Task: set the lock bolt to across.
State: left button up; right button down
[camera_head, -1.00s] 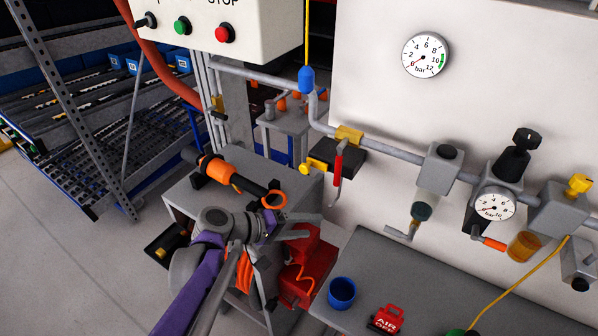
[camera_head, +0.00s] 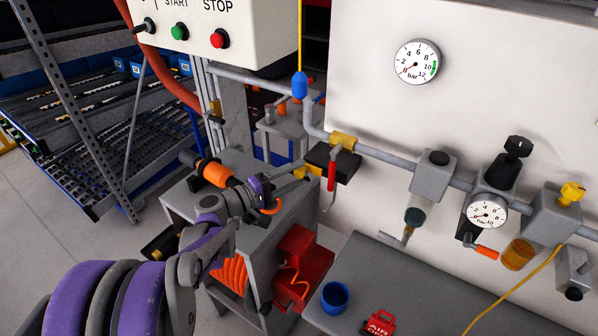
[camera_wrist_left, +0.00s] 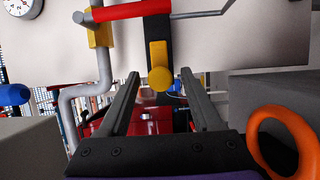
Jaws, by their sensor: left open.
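The lock bolt is a yellow bar with a round knob (camera_wrist_left: 160,78) on a black plate (camera_wrist_left: 159,28). In the left wrist view the bar runs up and down, knob end lowest. In the head view the yellow bolt (camera_head: 314,171) shows beside the black block (camera_head: 341,165), partly behind my gripper. My left gripper (camera_head: 297,175) is open and points at the bolt. In the left wrist view the knob appears between the fingertips of the gripper (camera_wrist_left: 160,84); I cannot tell whether they touch it. My right gripper is not in view.
A red valve handle (camera_head: 332,172) hangs close by the bolt, below the yellow valve body (camera_head: 343,139). A grey cabinet (camera_head: 285,215) with an orange-handled tool (camera_head: 215,174) on top stands under my arm. A blue cup (camera_head: 335,297) stands on the grey bench (camera_head: 400,270).

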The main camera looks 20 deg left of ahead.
pick_arm(q)
jog(key=shift+w+d, duration=0.35)
jog(key=shift+w, duration=0.25)
grip_shut()
dwell(1.1)
